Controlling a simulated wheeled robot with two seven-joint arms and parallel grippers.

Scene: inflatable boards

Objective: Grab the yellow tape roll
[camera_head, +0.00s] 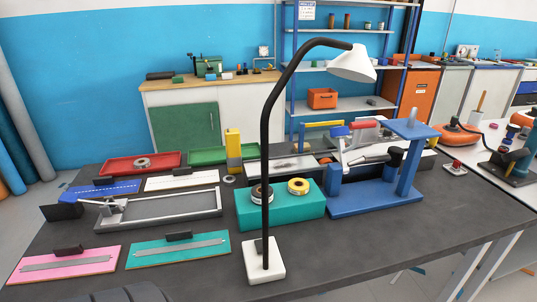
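The yellow tape roll (299,186) lies flat on top of a teal box (290,211), near the middle of the dark table. A dark roll with a pale rim (257,197) lies beside it on the left of the same box, partly hidden by the lamp's pole. Neither of my grippers shows in the head view. Nothing is touching the yellow roll except the box under it.
A black-poled lamp (267,130) with a white base (263,262) stands in front of the box. A blue press-like fixture (372,190) stands close on the right. A metal frame (160,210) and pink (65,267) and teal boards lie left. The front right tabletop is clear.

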